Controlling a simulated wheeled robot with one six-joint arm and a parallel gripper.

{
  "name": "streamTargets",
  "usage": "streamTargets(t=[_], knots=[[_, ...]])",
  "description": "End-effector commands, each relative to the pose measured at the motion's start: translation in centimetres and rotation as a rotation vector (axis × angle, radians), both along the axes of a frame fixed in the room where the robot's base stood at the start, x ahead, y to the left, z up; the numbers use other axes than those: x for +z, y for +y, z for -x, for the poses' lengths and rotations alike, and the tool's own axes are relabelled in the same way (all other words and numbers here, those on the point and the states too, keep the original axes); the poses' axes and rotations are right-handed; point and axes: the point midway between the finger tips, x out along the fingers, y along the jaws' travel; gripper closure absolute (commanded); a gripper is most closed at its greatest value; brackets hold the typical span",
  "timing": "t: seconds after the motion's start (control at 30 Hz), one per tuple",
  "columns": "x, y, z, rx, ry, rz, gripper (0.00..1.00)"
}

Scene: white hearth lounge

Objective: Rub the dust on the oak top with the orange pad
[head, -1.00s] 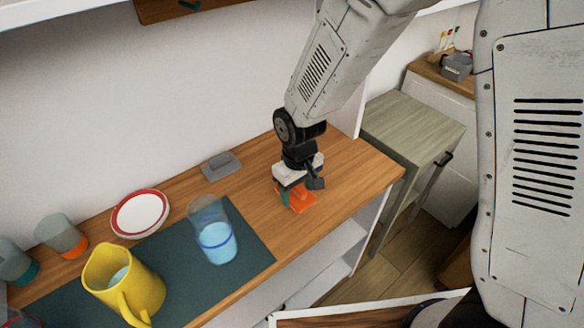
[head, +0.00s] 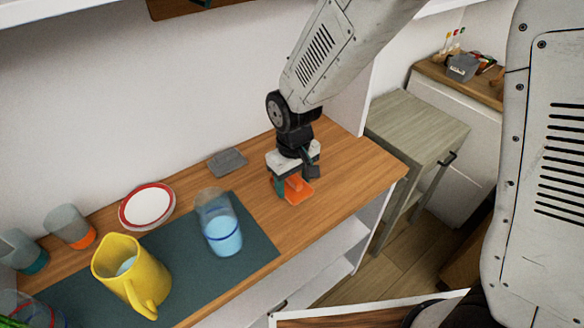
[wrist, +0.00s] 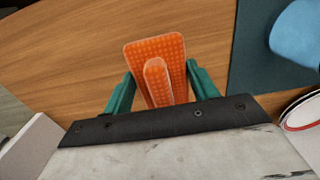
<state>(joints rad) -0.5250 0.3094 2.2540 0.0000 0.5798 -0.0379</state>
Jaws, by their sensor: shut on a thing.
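The orange pad (head: 298,194) is at the right part of the oak top (head: 345,170), seemingly flat against it. My gripper (head: 292,188) points down and is shut on the orange pad by its raised grip. In the wrist view the dimpled orange pad (wrist: 135,52) shows between the green fingers of my gripper (wrist: 158,80), with bare wood around it. I cannot make out any dust on the oak top in either view; the wood under the pad and gripper is hidden.
A grey block (head: 227,161) lies behind and left of the pad. A dark mat (head: 255,250) to the left carries a blue-banded glass (head: 221,232) and a yellow jug (head: 130,275). A red-rimmed plate (head: 147,207) and cups stand farther left. The oak top's right end is clear.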

Motion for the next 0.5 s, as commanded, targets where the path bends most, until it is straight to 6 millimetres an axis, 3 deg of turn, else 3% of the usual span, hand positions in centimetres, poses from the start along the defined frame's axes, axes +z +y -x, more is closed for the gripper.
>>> streamTargets(t=[0.5], knots=[[4.3,-0.2,-0.1,-0.004,-0.003,-0.002,0.75]])
